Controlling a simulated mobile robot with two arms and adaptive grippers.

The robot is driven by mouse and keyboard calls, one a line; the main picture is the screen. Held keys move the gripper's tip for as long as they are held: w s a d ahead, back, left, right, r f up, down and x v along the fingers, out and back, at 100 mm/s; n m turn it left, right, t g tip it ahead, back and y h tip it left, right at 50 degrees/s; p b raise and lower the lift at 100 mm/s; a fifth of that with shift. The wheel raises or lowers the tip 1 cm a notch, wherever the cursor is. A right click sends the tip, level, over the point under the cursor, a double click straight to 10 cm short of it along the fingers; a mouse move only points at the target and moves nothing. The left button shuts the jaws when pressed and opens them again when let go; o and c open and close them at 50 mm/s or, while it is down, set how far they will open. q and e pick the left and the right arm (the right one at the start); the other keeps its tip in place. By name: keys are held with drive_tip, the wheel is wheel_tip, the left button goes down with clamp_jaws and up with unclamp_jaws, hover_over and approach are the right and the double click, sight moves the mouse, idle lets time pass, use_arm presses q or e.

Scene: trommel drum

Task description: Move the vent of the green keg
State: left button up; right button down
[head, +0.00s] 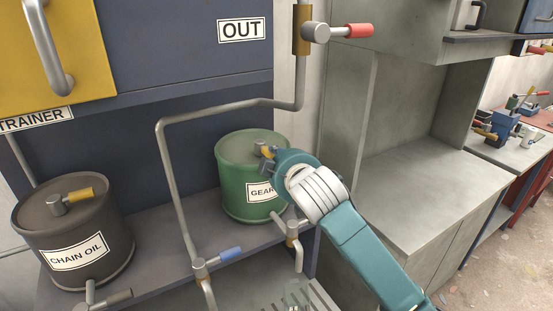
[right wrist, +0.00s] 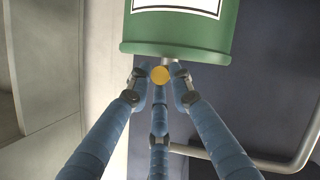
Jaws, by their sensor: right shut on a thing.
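The green keg (head: 236,178) stands on a shelf with a white "GEAR" label, partly hidden by my right arm. Its vent (head: 268,151) is on the keg's top, a small grey fitting with a yellow handle. My right gripper (head: 266,160) reaches it from the right, its fingers around the handle. In the right wrist view the green keg (right wrist: 180,38) appears upside down, and the round yellow end of the vent handle (right wrist: 160,75) sits between the fingertips of my right gripper (right wrist: 160,80). The gripper is shut on this handle. My left gripper is not in view.
A dark "CHAIN OIL" keg (head: 72,228) with its own yellow vent handle stands at left. A red-handled valve (head: 340,31) is above. A grey bench (head: 420,195) is at right.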

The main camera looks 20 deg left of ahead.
drive_tip(key=c, duration=1.6)
unclamp_jaws()
drive_tip(key=shift+s+a+r, duration=0.1)
drive_tip(key=shift+s+a, duration=0.05)
drive_tip(key=shift+a, duration=0.1)
drive_tip(key=v, duration=1.2)
